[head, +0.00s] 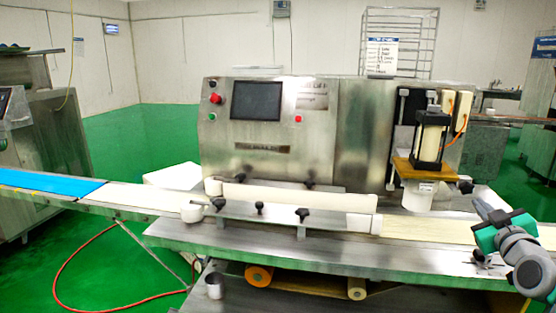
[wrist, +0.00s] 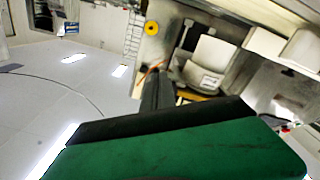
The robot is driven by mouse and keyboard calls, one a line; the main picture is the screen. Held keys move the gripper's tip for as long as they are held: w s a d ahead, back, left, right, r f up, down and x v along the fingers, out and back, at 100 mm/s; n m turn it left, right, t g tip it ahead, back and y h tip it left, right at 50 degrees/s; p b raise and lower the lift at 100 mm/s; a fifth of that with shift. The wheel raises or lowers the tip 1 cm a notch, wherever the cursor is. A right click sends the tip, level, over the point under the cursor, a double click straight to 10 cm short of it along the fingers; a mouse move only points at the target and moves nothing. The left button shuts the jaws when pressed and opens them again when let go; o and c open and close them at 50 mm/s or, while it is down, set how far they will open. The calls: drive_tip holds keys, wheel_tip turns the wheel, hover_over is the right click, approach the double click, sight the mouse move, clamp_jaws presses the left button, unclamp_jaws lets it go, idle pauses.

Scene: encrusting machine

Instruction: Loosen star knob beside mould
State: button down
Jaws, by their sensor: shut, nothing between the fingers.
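The white mould (head: 420,192) hangs under an orange plate (head: 424,171) at the machine's right end in the head view. A small dark knob (head: 466,186) shows just right of the mould; its star shape is too small to make out. My gripper (head: 484,208) is at the lower right, below and right of this knob and apart from it. It is shut and empty. In the wrist view my gripper (wrist: 158,90) points towards a white labelled container-like part (wrist: 208,65), which looks like the mould. The knob cannot be made out there.
The conveyor belt (head: 430,229) runs in front of the machine below the mould. Several other black knobs, one of them at the guide rail (head: 303,214), sit along the belt. A black-framed cylinder (head: 431,135) stands above the orange plate. Green floor (head: 525,195) is open at the right.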

drive_tip(key=b+v, duration=0.1)
drive_tip(key=v, duration=0.3)
drive_tip(key=shift+f+b, duration=0.1)
drive_tip(key=shift+b, duration=0.25)
